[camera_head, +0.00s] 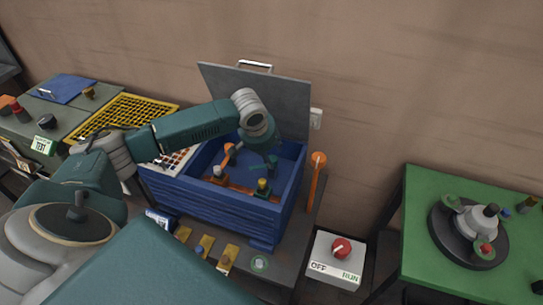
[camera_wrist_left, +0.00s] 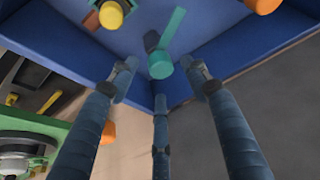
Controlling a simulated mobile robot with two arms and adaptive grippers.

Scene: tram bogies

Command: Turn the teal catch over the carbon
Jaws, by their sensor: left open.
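The teal catch (camera_wrist_left: 160,64) shows in the left wrist view as a round hub with a flat arm pointing up and slightly right. In the head view a small teal piece (camera_head: 259,167) shows inside the blue box (camera_head: 213,205). My left gripper (camera_wrist_left: 160,82) has its three fingers spread around the hub's near side, with nothing held between them. In the head view the left gripper (camera_head: 270,158) reaches down into the box and partly hides what is under it. I cannot make out the carbon for certain. My right gripper is not in view.
The box's grey lid (camera_head: 290,100) stands open behind. A yellow-topped post (camera_head: 263,184) and an orange lever (camera_head: 228,152) are inside the box. An orange handle (camera_head: 317,175) stands to its right. A switch box with a red knob (camera_head: 341,249) and a green table (camera_head: 420,210) lie further right.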

